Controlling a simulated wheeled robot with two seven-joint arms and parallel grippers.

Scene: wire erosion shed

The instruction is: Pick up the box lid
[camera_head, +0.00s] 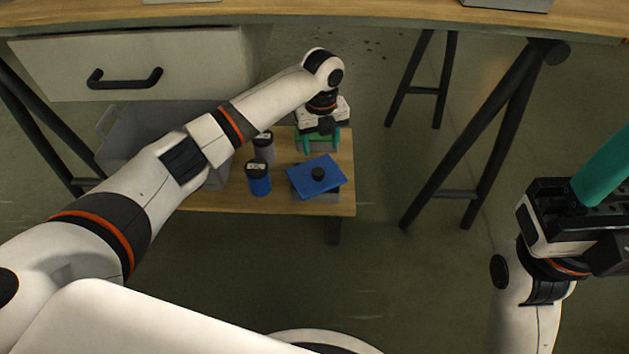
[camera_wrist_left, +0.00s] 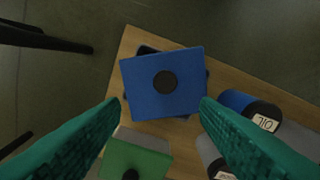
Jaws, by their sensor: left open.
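The likely box lid is a blue square plate with a black round knob (camera_head: 316,176), lying turned askew on a grey box (camera_head: 326,196) on the low wooden table. It also shows in the left wrist view (camera_wrist_left: 143,90), with a dark box edge beneath it. My left gripper (camera_head: 318,144) is open and empty, behind the blue lid in the head view. In the wrist view its teal fingers (camera_wrist_left: 159,101) spread either side of the lid's near edge, apart from it. A second lid, green with a dark knob (camera_wrist_left: 135,160), is below the fingers. My right gripper (camera_head: 590,180) is partly cut off at the right edge.
A blue can (camera_head: 258,181) and a grey can (camera_head: 263,146) stand left of the lid. A grey bin (camera_head: 150,130) is farther left. The high workbench (camera_head: 380,14) with a drawer (camera_head: 200,62) and dark trestle legs (camera_head: 475,140) surrounds the low table (camera_head: 347,160).

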